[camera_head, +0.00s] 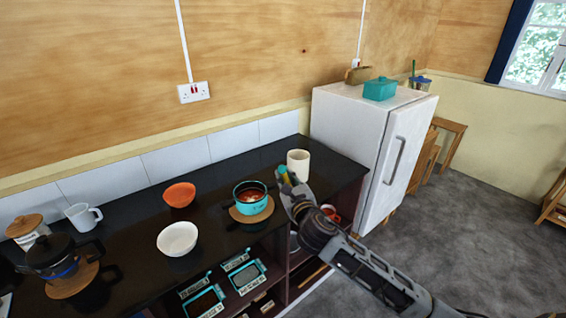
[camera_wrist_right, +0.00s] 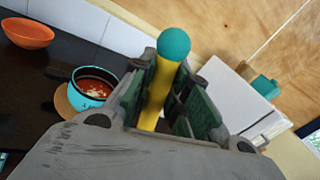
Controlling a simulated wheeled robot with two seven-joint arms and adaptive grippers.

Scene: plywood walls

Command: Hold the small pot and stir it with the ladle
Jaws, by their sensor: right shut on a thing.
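The small teal pot (camera_head: 250,207) stands upright on a round wooden board on the black counter, with reddish food inside. It also shows in the right wrist view (camera_wrist_right: 92,88), left of the gripper. My right gripper (camera_head: 290,186) is right of the pot and apart from it, near the counter's front right part. In the right wrist view the right gripper (camera_wrist_right: 165,105) is shut on a yellow handle with a teal ball end, which looks like the ladle (camera_wrist_right: 163,75). The ladle's bowl is hidden. My left gripper is in neither view.
A cream cup (camera_head: 299,158) stands just behind my right gripper. An orange bowl (camera_head: 180,194) and a white bowl (camera_head: 177,238) stand left of the pot. A dark kettle (camera_head: 58,258) and white mug (camera_head: 82,216) are further left. A white fridge (camera_head: 350,135) stands at the right.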

